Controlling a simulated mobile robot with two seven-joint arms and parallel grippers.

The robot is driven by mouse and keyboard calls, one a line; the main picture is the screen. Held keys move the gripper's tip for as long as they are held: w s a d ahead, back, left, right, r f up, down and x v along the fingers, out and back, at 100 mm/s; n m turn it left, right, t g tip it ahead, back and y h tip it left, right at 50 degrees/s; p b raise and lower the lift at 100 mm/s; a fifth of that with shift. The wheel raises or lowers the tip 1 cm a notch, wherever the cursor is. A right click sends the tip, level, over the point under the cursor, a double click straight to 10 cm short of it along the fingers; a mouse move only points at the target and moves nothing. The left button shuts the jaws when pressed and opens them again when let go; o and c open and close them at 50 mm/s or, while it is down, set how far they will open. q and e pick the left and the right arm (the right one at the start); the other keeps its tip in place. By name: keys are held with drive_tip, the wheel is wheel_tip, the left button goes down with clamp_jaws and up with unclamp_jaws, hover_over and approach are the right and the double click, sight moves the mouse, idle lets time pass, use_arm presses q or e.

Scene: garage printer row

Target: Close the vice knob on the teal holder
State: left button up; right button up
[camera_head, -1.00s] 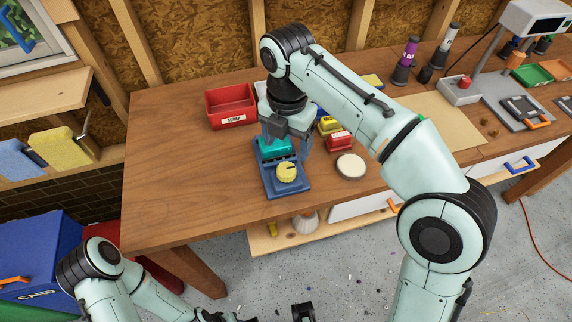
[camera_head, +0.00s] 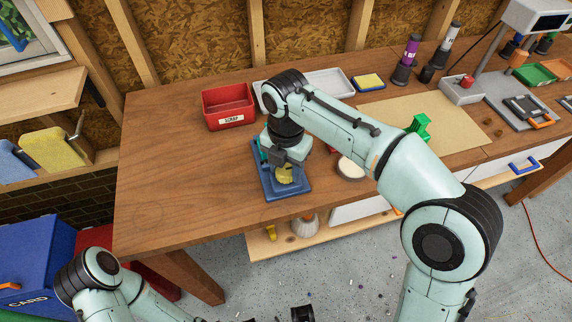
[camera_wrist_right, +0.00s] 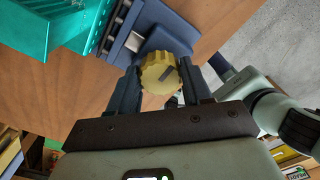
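The yellow vice knob (camera_head: 284,177) sits on the blue vice base (camera_head: 299,187) near the front of the workbench. In the head view, my right wrist hides most of the holder. My right gripper (camera_wrist_right: 160,68) has one finger on each side of the knob, close against it, and looks shut on it. Only a dark part of my left gripper (camera_head: 301,313) shows at the bottom edge, away from the bench.
A red scrap bin (camera_head: 228,106) stands behind and left of the vice. A round white-topped dish (camera_head: 350,168) is close on the right. A green part (camera_head: 418,125) lies on a tan mat (camera_head: 455,128). The left bench top is clear.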

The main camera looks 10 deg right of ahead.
drive_tip(key=shift+c, duration=1.3)
